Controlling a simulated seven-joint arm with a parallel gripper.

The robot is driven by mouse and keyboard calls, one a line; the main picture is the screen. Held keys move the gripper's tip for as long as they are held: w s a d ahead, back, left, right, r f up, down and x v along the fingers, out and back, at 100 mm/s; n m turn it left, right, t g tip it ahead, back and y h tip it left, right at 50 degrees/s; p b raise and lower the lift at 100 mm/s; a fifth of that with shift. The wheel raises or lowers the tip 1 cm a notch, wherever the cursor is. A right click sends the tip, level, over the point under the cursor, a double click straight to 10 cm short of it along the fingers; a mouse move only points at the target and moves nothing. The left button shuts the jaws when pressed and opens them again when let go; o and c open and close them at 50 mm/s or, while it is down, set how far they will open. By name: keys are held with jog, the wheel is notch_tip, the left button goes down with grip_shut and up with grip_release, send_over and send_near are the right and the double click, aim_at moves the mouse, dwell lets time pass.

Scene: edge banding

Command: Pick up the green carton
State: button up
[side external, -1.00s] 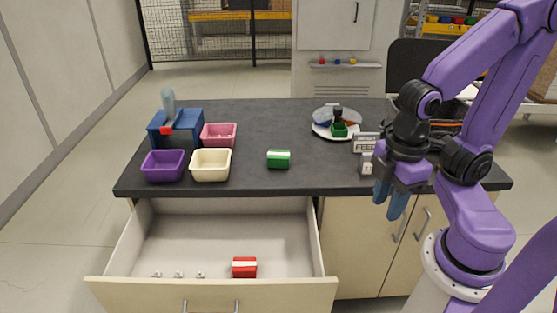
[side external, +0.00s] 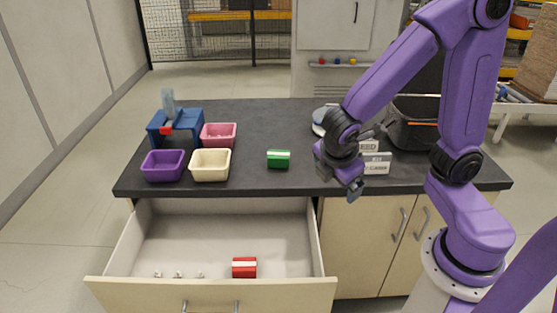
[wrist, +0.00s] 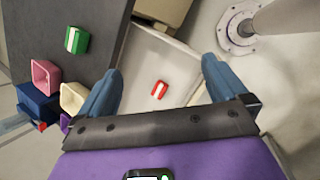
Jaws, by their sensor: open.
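The green carton (side external: 278,159), with a white band across it, lies on the dark countertop near its front edge, right of the cream bin. It also shows in the wrist view (wrist: 76,40) at the upper left, outside the fingers. My gripper (side external: 356,190) is to the right of the carton, over the counter's front edge, and apart from it. In the wrist view my gripper (wrist: 160,85) has its two blue fingers spread wide with nothing held between them. Nothing hides the carton.
A purple bin (side external: 163,166), cream bin (side external: 210,165), pink bin (side external: 218,135) and blue stand (side external: 176,127) are on the left of the counter. The open drawer (side external: 205,237) below holds a red carton (side external: 244,267). Label signs (side external: 376,164) stand behind my gripper. Counter around the carton is clear.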

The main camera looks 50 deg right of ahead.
jog(key=w+d+f+n+t+h, duration=0.1)
jog(key=w+f+n+t+h, duration=0.15)
jog(key=w, duration=0.45)
jog(key=w+d+f+n+t+h, duration=0.1)
jog(key=w+f+n+h, duration=0.15)
jog(key=w, duration=0.45)
jog(key=n+t, duration=0.3)
jog(key=n, duration=0.2)
send_near(278, 157)
jog(key=shift+h, duration=0.4)
jog(key=x, duration=0.6)
jog(key=shift+w, duration=0.15)
jog(key=shift+f+x, duration=0.15)
jog(key=shift+x, duration=1.15)
jog(key=shift+f+x, duration=0.2)
jog(key=shift+x, duration=1.1)
jog(key=shift+a, duration=0.1)
jog(key=c, duration=0.9)
